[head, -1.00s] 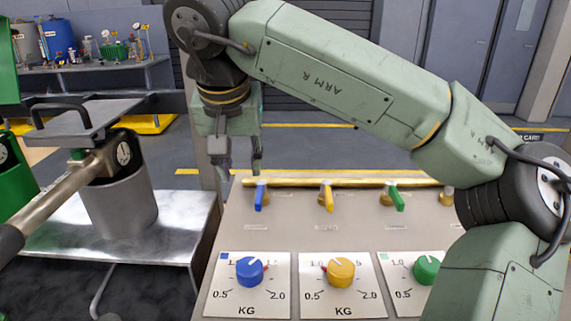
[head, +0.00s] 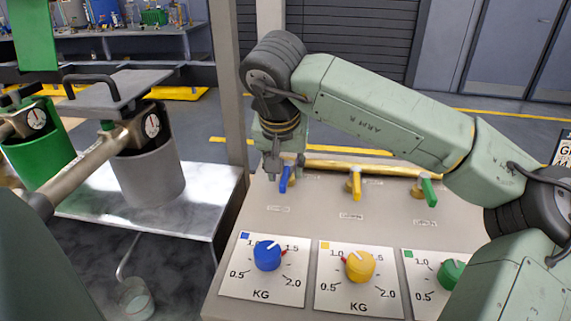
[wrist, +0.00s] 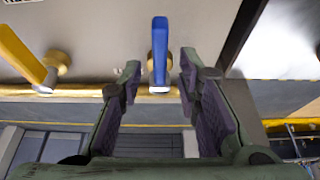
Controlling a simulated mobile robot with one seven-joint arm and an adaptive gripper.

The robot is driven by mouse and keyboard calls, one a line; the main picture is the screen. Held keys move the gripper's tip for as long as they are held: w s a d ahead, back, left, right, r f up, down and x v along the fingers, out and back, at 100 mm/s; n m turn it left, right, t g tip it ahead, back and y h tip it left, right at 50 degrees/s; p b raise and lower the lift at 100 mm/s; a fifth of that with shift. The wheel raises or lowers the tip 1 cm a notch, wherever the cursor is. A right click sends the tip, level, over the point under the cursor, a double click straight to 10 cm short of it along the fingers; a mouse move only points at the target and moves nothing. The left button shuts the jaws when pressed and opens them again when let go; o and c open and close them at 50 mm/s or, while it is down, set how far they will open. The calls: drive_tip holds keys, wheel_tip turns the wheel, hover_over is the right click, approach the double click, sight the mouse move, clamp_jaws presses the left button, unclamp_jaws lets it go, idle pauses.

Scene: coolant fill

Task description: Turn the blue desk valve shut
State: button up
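The blue desk valve (head: 285,179) is a blue lever on a brass body at the back left of the sloped grey desk. In the head view its lever points toward the front of the desk, much like the yellow and green levers. My gripper (head: 284,167) is at the valve, pointing down at it. In the wrist view the blue lever (wrist: 160,50) stands in the gap between the two open fingertips (wrist: 159,73), with space visible on both sides. The fingers do not appear to touch it. The lever's lower mount is partly hidden by the lever itself.
A yellow valve (head: 356,183) and a green valve (head: 427,191) stand to the right along a brass pipe (head: 345,167). Blue (head: 267,257), yellow (head: 360,266) and green (head: 452,274) dials sit in front. A metal bench with a grey pot (head: 150,180) is left.

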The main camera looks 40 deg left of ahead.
drive_tip(key=shift+f, duration=0.3)
drive_tip(key=shift+c, duration=0.6)
drive_tip(key=shift+w, duration=0.1)
clamp_jaws()
